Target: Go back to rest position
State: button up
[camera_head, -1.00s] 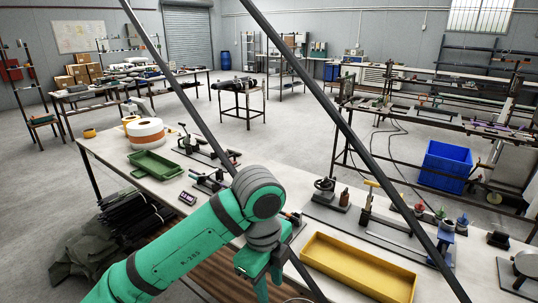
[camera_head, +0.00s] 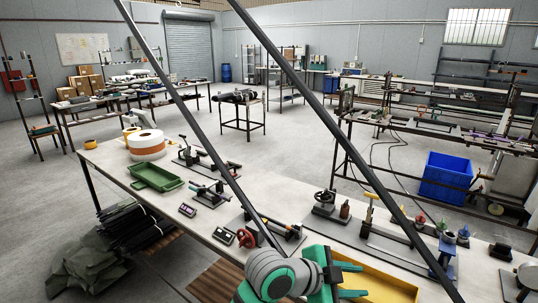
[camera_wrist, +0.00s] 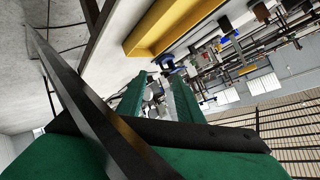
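My gripper (camera_head: 354,280) is at the lower middle of the head view, over the near edge of the workbench by the yellow tray (camera_head: 395,284). Its two green fingers point right and stand apart, with nothing seen between them. In the wrist view the same open gripper (camera_wrist: 158,98) shows its two fingers with a clear gap. The yellow tray also shows at the top of the wrist view (camera_wrist: 150,38). My arm's grey and green joint hides part of the bench's front edge.
The white workbench (camera_head: 220,215) carries a green tray (camera_head: 156,177), a tape roll (camera_head: 147,146) and several clamp fixtures. Two long dark bars (camera_head: 340,125) cross the head view diagonally. A blue bin (camera_head: 446,178) stands on the floor beyond. Open floor lies behind the bench.

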notch_tip(320, 180, down, 5)
jog(key=w+n+t+h, duration=0.1)
jog(key=n+t, duration=0.8)
jog(key=n, duration=0.3)
jog(key=s+a+f+n+t+y, duration=0.1)
jog(key=s+a+f+n+y, duration=0.35)
jog(key=s+f, duration=0.3)
jog(key=s+a+f+n+t+y, duration=0.2)
jog(key=s+a+f+n+y, duration=0.3)
jog(key=f, duration=0.3)
jog(key=s+a+f+y, duration=0.1)
jog(key=s+a, duration=0.4)
jog(key=s, duration=0.7)
jog(key=s+a+f+m+g+y, duration=0.1)
jog(key=s+a, duration=0.4)
jog(key=s, duration=0.7)
jog(key=shift+a+f, duration=0.15)
jog(key=shift+a, duration=0.1)
